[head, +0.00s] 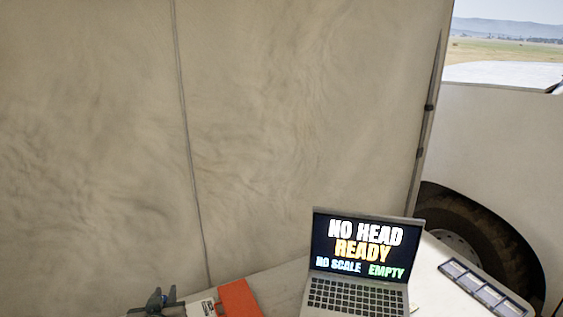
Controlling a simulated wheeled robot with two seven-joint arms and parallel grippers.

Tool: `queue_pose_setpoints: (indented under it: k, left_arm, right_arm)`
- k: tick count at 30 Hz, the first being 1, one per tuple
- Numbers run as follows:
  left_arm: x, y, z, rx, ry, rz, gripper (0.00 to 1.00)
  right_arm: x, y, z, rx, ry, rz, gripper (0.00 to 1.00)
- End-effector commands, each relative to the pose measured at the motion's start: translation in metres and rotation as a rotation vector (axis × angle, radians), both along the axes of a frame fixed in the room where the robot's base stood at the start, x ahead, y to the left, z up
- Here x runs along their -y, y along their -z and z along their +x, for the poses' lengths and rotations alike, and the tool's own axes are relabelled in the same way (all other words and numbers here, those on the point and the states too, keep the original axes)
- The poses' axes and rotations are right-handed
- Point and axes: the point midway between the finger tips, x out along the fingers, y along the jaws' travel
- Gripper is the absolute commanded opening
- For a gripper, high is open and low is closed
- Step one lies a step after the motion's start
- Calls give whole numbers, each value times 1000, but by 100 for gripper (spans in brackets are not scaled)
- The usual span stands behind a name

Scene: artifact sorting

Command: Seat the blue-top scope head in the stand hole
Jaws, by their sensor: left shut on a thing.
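A dark two-pronged shape at the bottom left edge looks like my left gripper (163,299). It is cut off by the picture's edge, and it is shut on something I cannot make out. No blue-top scope head and no stand hole can be told in this view. The laptop (358,262) stands open on the table, and its screen reads "NO HEAD", "READY", "NO SCALE" and "EMPTY". My right gripper is not in view.
A white labelled block (203,308) and an orange-red flat thing (239,298) lie beside the dark shape. A grey compartment tray (484,288) lies on the pale table (432,290) right of the laptop. A canvas wall (300,110) rises behind; a vehicle wheel (480,240) is beyond it.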

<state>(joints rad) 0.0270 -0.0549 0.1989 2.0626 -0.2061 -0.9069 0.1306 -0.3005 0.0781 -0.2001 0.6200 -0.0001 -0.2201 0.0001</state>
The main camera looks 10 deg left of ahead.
Motion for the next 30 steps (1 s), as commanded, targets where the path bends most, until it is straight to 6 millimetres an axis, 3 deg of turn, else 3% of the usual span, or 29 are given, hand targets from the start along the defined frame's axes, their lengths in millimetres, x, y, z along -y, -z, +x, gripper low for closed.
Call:
queue_pose_setpoints:
  k: [5,13,21,30]
  left_arm:
    - [19,-18,15,9,30,2,0]
    - [75,-76,34,13,135,2,0]
    - [133,-132,21,13,270,3,0]
    - [161,-157,2,4,345,1,0]
  right_arm:
    - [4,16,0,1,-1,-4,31]
    - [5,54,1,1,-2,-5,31]
    - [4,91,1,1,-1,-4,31]
    - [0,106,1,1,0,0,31]
